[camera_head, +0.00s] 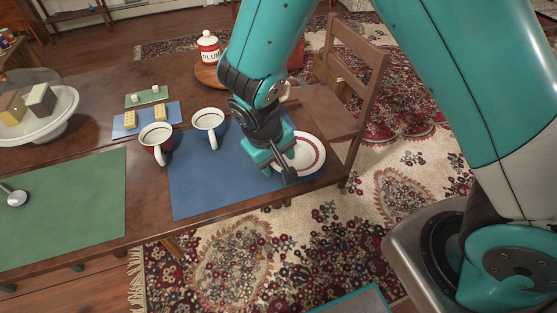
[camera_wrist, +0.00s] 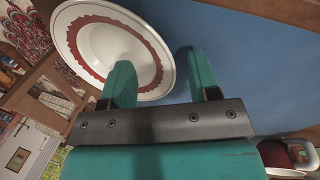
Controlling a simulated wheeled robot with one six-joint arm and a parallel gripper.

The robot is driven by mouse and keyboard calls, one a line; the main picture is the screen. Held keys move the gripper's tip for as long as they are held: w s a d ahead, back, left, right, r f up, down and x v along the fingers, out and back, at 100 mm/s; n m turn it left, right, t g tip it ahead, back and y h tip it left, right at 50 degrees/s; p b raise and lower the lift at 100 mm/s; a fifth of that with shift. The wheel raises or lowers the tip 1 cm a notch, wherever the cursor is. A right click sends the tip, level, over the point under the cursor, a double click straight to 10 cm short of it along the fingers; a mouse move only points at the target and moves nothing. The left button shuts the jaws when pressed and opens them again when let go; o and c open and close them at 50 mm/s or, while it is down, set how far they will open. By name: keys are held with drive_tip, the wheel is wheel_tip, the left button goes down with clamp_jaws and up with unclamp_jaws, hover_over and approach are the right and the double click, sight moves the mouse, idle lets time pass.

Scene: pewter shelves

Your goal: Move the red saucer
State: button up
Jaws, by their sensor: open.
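The red saucer (camera_head: 314,153) is white with a red band near its rim. It lies at the right end of the blue mat, by the table's edge, partly hidden by my gripper in the head view. It also shows in the wrist view (camera_wrist: 112,42) at the upper left. My gripper (camera_wrist: 160,72) is open and empty, with the saucer's rim showing between its fingers. One finger overlaps the saucer in the picture and the other lies beyond its rim, over blue. I cannot tell whether either finger touches it.
A blue mug (camera_head: 208,128) and a red mug (camera_head: 155,146) stand at the blue mat's (camera_head: 205,190) left side. A wooden chair (camera_head: 345,90) is close on the right. The green mat (camera_head: 80,205) is mostly clear.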

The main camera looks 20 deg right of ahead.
drive_tip(key=shift+d+f, duration=0.1)
drive_tip(key=shift+f, duration=0.35)
drive_tip(key=c, duration=1)
